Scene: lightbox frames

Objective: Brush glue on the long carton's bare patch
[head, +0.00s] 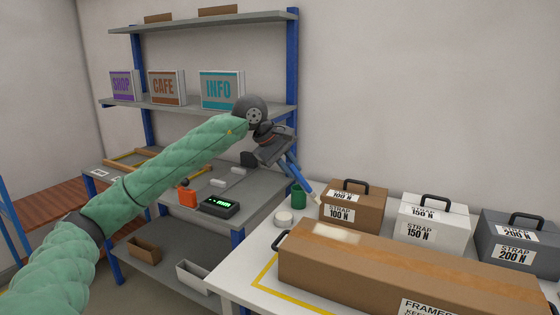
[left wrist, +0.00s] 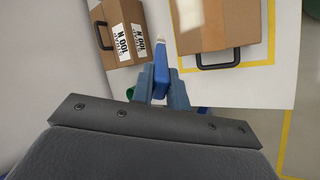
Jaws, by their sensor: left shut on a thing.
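The long brown carton (head: 400,265) lies on the white table, with a black handle at its near-left end. A pale bare patch (head: 337,233) shows on its top towards that end; it also shows at the top of the left wrist view (left wrist: 188,14). My left gripper (head: 289,163) is shut on a blue brush (head: 301,181), which hangs tilted with its pale tip down. The tip is near the green pot (head: 298,196), apart from the patch. My right gripper is not in view.
Brown (head: 353,207), white (head: 433,220) and grey (head: 517,240) strap boxes stand behind the carton. A shelf bench (head: 250,205) with an orange item and a black display device stands at left.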

